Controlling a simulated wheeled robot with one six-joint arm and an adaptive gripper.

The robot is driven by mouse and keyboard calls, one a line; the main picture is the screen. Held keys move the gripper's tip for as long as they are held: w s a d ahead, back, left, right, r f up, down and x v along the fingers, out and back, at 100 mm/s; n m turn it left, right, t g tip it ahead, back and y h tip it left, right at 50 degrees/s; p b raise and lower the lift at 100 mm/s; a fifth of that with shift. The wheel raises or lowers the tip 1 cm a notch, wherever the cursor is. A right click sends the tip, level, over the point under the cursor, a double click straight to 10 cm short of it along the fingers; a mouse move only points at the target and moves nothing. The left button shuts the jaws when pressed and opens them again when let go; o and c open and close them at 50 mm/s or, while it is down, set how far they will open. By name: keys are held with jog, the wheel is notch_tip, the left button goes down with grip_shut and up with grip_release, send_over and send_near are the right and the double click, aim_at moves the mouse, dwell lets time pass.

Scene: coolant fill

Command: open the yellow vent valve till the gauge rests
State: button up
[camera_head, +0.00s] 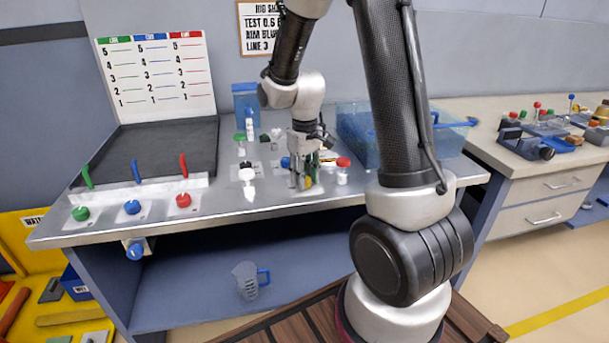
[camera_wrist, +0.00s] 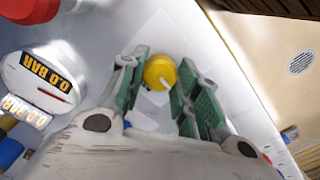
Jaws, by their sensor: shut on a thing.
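The yellow vent valve knob (camera_wrist: 160,72) sits between the green-padded fingers of my gripper (camera_wrist: 161,82) in the wrist view. My gripper is shut on it, with a pad on each side and a pale mark on the knob's top. In the head view my gripper (camera_head: 305,178) points down at the bench, and only a bit of the yellow knob (camera_head: 308,182) shows beside the fingers. The round white gauge (camera_wrist: 42,78) is at the left of the wrist view. It reads 0.0 BAR and has a red needle. A smaller label below it also reads 0.0 BAR.
A red knob (camera_head: 343,163) stands close right of my gripper, and a white knob (camera_head: 247,175) stands to the left. A clear blue tank (camera_head: 355,135) is behind to the right. Green, blue and red levers line the bench's left. A measuring jug (camera_head: 248,280) stands on the shelf below.

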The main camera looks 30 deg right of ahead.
dwell(0.3)
jog(key=o, duration=1.1)
jog(key=shift+c, duration=0.2)
notch_tip(320, 180, up, 12)
